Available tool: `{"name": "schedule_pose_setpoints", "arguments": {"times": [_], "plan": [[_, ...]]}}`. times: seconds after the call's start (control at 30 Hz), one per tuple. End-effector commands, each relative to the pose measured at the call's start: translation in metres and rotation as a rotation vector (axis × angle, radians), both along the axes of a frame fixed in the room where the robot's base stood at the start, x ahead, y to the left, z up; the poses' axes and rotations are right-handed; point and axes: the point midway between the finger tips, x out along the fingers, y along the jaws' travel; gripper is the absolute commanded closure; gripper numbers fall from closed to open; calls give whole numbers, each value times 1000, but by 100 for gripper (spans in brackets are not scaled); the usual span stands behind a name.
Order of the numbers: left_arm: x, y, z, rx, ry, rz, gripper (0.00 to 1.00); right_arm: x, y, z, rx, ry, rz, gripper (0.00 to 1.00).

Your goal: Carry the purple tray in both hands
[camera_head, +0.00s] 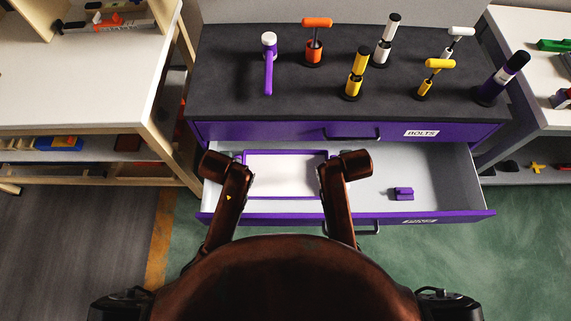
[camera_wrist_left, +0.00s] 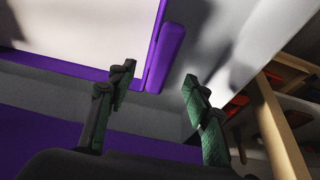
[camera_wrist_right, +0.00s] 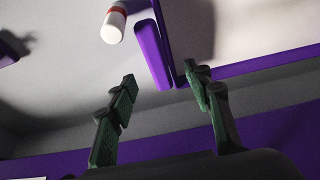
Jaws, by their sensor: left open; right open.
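The purple tray (camera_head: 286,153), with a white floor and purple rim, lies in the open drawer between my two wrists. In the left wrist view, its purple handle (camera_wrist_left: 165,57) lies ahead of the gap between the fingers of my left gripper (camera_wrist_left: 158,92), which is open. In the right wrist view, the other handle (camera_wrist_right: 153,55) lies ahead of the gap of my right gripper (camera_wrist_right: 165,90), also open. I cannot tell whether either gripper touches the tray. My arms hide the grippers in the head view.
The open drawer (camera_head: 440,165) holds a small purple block (camera_head: 403,194) at right. A white and red cylinder (camera_wrist_right: 114,22) lies near the right handle. Several tools stand on the dark cabinet top (camera_head: 220,95) above. A wooden shelf unit (camera_head: 80,90) stands at left.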

Motion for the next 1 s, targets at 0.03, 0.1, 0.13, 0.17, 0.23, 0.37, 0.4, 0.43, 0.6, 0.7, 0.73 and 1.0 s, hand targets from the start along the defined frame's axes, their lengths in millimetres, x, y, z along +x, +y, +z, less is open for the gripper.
{"name": "schedule_pose_setpoints", "arguments": {"times": [0.03, 0.1, 0.13, 0.17, 0.23, 0.37, 0.4, 0.43, 0.6, 0.7, 0.73, 1.0], "plan": [[-1, 0, 2, 0, -2, 0, 54, -2, 0, 2, 0, -2, -1, 54], [-3, 0, 4, 0, -5, 0, 54, -3, 0, 4, 0, -5, -1, 54], [-4, 0, 4, 0, -5, 0, 54, -4, 0, 4, 0, -5, -1, 54], [-4, 0, 4, 0, -6, 0, 54, -4, 0, 4, -1, -6, -1, 54], [-3, 0, 3, 0, -4, -1, 54, -3, -1, 3, 0, -4, -2, 54], [2, 0, -4, 1, 2, 0, 54, 2, 0, -4, 0, 1, 0, 54], [4, 1, -8, 2, 3, 1, 54, 4, 0, -8, -1, 3, 0, 54], [5, 1, -12, 2, 3, 1, 54, 5, 0, -12, -1, 3, 0, 54], [15, 1, -36, 3, 6, 0, 54, 15, -1, -36, -2, 5, -2, 54], [20, 1, -50, 2, 5, 0, 54, 20, -1, -50, -1, 6, -2, 54], [22, 1, -54, 2, 5, 0, 54, 22, -1, -54, -1, 5, -2, 54], [30, 0, -72, 0, 3, 0, 54, 30, -1, -72, 0, 2, -1, 54]]}}
